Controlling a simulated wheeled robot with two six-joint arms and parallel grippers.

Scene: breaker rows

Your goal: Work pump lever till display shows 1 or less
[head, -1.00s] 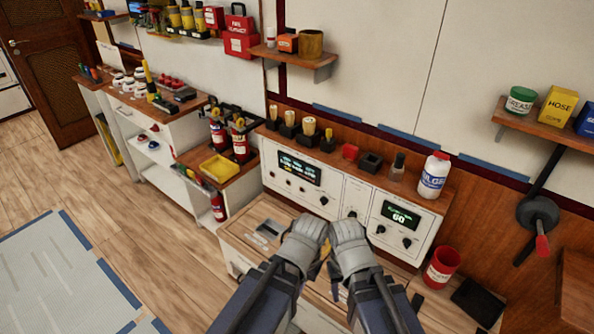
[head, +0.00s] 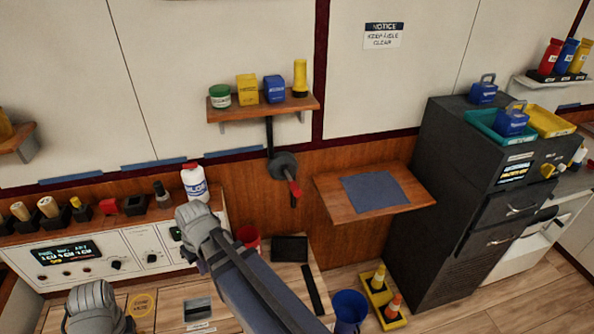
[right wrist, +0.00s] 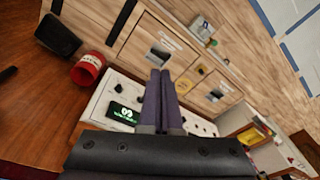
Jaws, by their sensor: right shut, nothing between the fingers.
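The pump lever (head: 285,170) is on the wood-panelled wall below a small shelf, with a dark round hub and a red grip angled down to the right. The small green display (head: 175,233) is mostly hidden behind my right gripper in the head view. It also shows in the right wrist view (right wrist: 125,113), tilted and too small to read surely. My right gripper (head: 192,222) is in front of the white panel, left of the lever and apart from it. Its fingers (right wrist: 160,74) are together and empty. My left gripper (head: 97,307) is low at the left; its fingers are hidden.
A wall shelf (head: 262,107) with several containers hangs above the lever. A wooden ledge (head: 400,194) juts out right of it. A white bottle (head: 195,183) stands on the panel top, and a red cup (head: 248,238) sits below. A dark cabinet (head: 430,215) stands at right.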

